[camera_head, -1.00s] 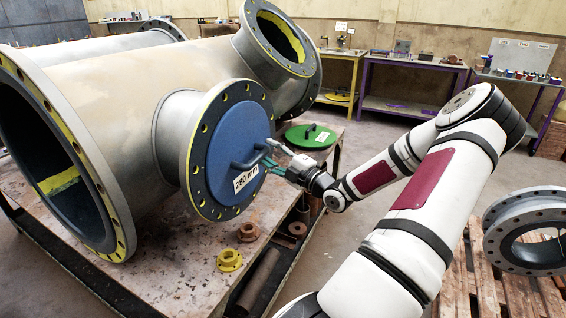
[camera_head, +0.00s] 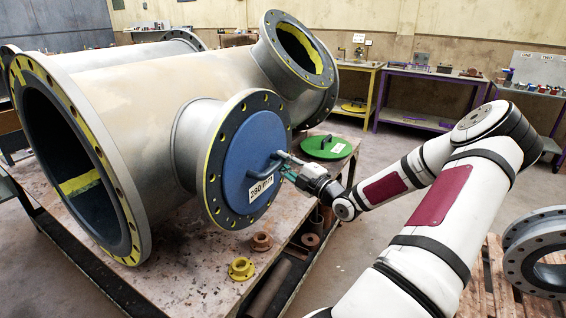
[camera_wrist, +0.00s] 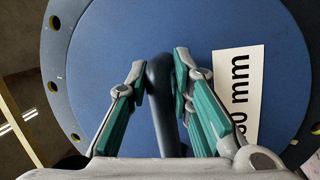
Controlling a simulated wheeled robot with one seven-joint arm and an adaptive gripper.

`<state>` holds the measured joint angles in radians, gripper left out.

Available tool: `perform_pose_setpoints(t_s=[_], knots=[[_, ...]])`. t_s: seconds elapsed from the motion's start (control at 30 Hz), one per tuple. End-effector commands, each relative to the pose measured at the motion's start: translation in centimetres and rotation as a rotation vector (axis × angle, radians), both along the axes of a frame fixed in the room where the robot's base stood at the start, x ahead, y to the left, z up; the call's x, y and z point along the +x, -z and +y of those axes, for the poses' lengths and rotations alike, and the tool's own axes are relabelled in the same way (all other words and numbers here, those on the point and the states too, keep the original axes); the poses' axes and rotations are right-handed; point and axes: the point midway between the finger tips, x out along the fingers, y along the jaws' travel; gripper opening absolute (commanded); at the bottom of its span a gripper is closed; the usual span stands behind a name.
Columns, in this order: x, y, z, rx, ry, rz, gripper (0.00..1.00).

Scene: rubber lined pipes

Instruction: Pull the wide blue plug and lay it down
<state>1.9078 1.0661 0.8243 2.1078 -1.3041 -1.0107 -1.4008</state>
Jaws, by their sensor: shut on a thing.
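The wide blue plug (camera_head: 249,158), a round disc with a white "280 mm" label (camera_head: 261,188), sits in the flanged branch opening of the big pipe (camera_head: 150,110). A bar handle (camera_head: 266,169) stands out from its face. My gripper (camera_head: 284,165) is at the plug from the right, with its fingers on the handle. In the wrist view my gripper (camera_wrist: 160,75) has its green-padded fingers on both sides of the dark handle (camera_wrist: 162,100), in front of the blue plug (camera_wrist: 115,60). The lower part of the handle is hidden by the gripper body.
A green lid with a handle (camera_head: 325,148) lies on the table (camera_head: 190,270) behind my gripper. Loose flanged rings (camera_head: 540,250) rest on a pallet at the right. The table's front is mostly clear.

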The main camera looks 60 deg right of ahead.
Motion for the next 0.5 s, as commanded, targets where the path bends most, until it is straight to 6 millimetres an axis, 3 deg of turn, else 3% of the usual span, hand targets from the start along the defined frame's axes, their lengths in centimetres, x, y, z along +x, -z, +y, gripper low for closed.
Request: perform_pose_setpoints(t_s=[0.5], knots=[[-2.0,-0.2,-0.2,0.0,0.002,-0.004,0.0]])
